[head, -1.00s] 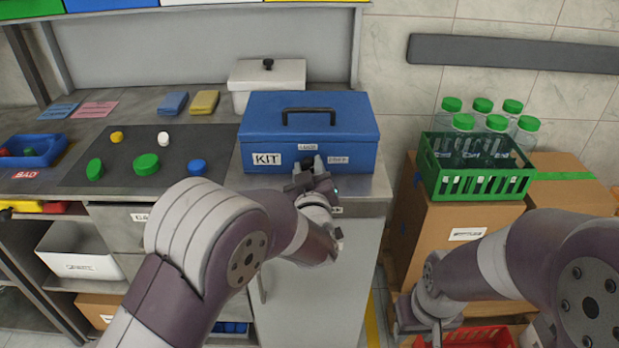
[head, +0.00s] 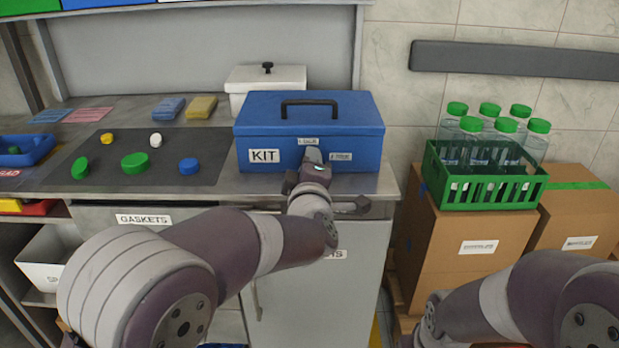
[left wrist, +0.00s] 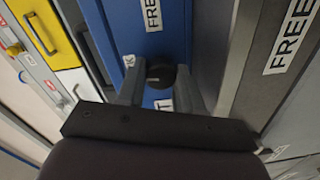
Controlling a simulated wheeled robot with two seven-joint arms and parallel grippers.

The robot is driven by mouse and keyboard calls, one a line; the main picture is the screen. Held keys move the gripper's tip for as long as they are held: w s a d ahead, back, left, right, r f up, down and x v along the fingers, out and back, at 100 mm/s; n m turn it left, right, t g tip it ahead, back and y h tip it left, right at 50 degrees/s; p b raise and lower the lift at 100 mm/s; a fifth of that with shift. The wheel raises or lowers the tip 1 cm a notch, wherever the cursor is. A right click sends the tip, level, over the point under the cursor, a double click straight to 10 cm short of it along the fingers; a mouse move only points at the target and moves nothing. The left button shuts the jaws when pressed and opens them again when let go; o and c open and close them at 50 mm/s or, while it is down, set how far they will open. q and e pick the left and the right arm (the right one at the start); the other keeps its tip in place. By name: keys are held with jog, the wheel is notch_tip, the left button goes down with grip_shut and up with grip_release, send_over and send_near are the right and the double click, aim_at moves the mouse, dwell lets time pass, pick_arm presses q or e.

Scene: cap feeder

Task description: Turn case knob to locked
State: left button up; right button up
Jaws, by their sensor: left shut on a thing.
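The blue case (head: 360,115) stands closed on the metal counter, its black handle on top and a KIT label on its front. My left gripper (head: 313,163) is at the middle of that front and hides the knob in the head view. In the left wrist view, the black knob (left wrist: 160,73) sits on the blue face between the two fingers of my left gripper (left wrist: 160,82), which are shut on it. Small labels beside the knob are partly covered. My right arm is at the lower right; its fingers are below the picture edge.
A dark mat (head: 210,145) with several caps lies left of the case. A white lidded box (head: 285,78) stands behind it. A green crate (head: 490,192) of bottles sits on a cardboard box (head: 460,245) at the right. Sponges (head: 201,107) lie at the back.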

pick_arm(q)
jog(key=shift+f+n+b, duration=0.15)
jog(key=shift+n+b, duration=0.6)
jog(key=shift+n, duration=0.15)
jog(key=o, duration=1)
jog(key=shift+o, duration=0.2)
